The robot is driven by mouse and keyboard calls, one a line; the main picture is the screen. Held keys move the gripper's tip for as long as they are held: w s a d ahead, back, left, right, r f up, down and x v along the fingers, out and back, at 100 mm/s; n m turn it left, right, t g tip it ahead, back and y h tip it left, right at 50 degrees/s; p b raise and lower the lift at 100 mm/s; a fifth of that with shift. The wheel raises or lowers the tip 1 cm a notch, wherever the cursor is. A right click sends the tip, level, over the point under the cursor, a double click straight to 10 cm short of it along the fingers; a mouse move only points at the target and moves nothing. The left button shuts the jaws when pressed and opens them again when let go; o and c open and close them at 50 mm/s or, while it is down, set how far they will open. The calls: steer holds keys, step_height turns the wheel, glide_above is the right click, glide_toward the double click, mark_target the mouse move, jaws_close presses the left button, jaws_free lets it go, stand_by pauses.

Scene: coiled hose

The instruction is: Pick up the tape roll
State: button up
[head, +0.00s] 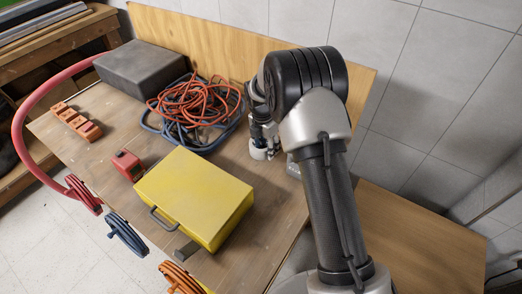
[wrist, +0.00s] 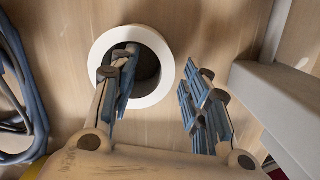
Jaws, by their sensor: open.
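The tape roll (wrist: 103,47) is a white ring lying flat on the wooden bench in the wrist view, seen from above with a dark hole. In the head view a small white part of the tape roll (head: 259,154) shows below my gripper (head: 266,136). In the wrist view my gripper (wrist: 162,66) is open. Its left finger appears over the hole of the roll, covering part of it, and its right finger is outside the ring to the right. The ring's right wall shows between the fingers. I cannot tell how far down the tips reach.
A coil of orange cable (head: 195,100) and blue hose (head: 170,136) lies left of my gripper. A yellow case (head: 196,196) stands at the front, with a red tape measure (head: 128,166) beside it. A grey box (head: 140,66) stands behind. A grey bar (wrist: 270,90) is close at right.

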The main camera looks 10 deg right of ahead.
steer(key=shift+f, duration=0.5)
steer(key=shift+c, duration=0.4)
jaws_close()
